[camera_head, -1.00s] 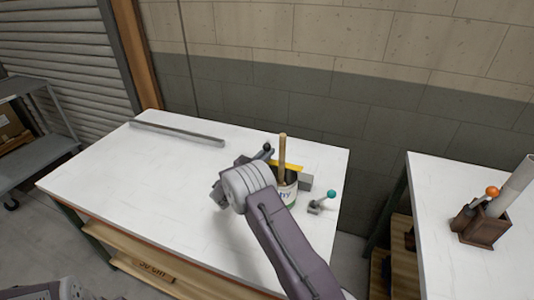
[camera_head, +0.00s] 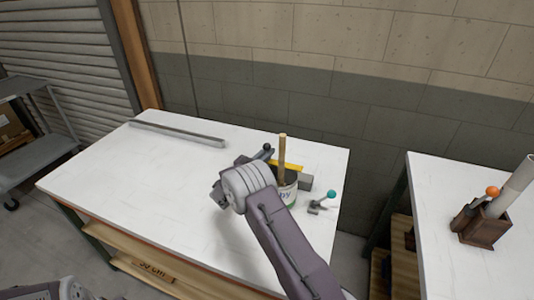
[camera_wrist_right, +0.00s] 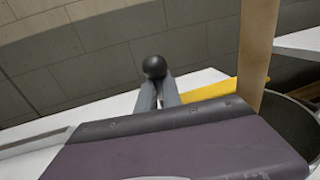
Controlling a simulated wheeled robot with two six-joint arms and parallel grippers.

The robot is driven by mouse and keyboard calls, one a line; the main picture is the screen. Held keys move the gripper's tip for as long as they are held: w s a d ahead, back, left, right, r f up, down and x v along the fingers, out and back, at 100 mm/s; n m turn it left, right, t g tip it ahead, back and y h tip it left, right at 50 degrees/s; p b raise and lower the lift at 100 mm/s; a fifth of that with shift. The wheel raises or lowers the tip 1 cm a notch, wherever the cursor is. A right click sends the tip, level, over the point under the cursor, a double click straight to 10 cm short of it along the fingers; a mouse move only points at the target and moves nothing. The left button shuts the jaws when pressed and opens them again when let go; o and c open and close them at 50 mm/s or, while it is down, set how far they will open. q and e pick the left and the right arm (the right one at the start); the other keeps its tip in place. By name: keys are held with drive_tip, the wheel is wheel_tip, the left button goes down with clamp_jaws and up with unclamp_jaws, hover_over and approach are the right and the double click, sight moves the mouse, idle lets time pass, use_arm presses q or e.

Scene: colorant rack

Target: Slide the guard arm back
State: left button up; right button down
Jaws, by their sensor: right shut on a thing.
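The guard arm appears to be the yellow bar (camera_head: 287,166) lying across the top of a can (camera_head: 288,193); it also shows in the right wrist view (camera_wrist_right: 207,90). A black ball knob (camera_head: 267,147) stands at its left end, though the joint between them is hidden. My right gripper (camera_wrist_right: 158,88) is shut on the black knob (camera_wrist_right: 154,66), its two grey fingers close together around it. In the head view my right wrist covers part of the can and bar. My left gripper is not in view.
A wooden stick (camera_head: 282,158) rises upright from the can, close to my right gripper. A grey block (camera_head: 305,182) and a teal-knobbed lever (camera_head: 328,196) stand right of the can. A grey rail (camera_head: 178,134) lies at the table's back left.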

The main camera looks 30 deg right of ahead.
drive_tip(key=shift+w+d+r, duration=0.15)
drive_tip(key=shift+w+r, duration=0.1)
drive_tip(key=shift+r, duration=0.05)
drive_tip(key=b+x, duration=0.1)
drive_tip(key=x, duration=0.2)
drive_tip(key=shift+w+d+r+b, duration=0.1)
drive_tip(key=shift+w+d+b, duration=0.05)
drive_tip(key=shift+w+b, duration=0.3)
drive_tip(key=c, duration=1.4)
unclamp_jaws()
drive_tip(key=shift+c, duration=0.2)
drive_tip(key=shift+s, duration=0.15)
drive_tip(key=shift+a, duration=0.25)
drive_tip(key=v, duration=0.9)
